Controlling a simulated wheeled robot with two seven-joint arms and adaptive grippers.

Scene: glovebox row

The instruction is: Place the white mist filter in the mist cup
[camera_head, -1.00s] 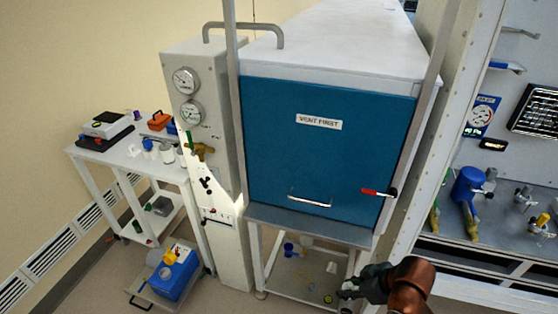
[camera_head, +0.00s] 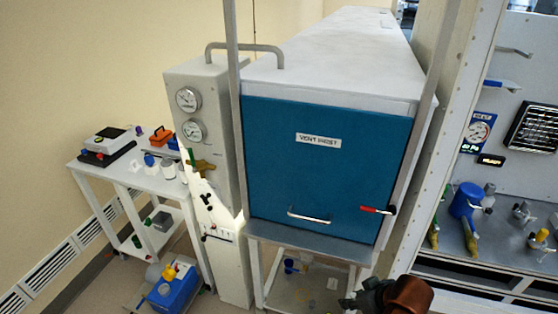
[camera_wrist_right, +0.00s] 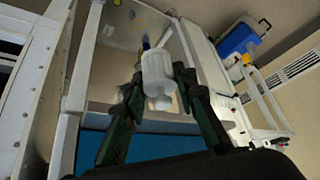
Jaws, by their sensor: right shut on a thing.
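A white, partly see-through piece, which looks like the mist filter (camera_wrist_right: 157,70), sits between the fingers of my right gripper (camera_wrist_right: 158,82) in the right wrist view. The gripper is shut on it. In the head view the right gripper (camera_head: 362,300) is at the bottom edge, in front of the stand under the blue-doored chamber; the piece is hard to make out there. A small blue cup-like thing (camera_head: 291,265) is on the lower shelf of that stand; I cannot tell whether it is the mist cup. My left gripper is not in view.
The chamber's blue door (camera_head: 310,170) is shut, with a red-tipped handle (camera_head: 375,210). Its lower shelf (camera_head: 285,297) holds small items between the stand's legs. A white side table (camera_head: 130,173) and a blue pump (camera_head: 172,290) are at left. A valve panel stands at right.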

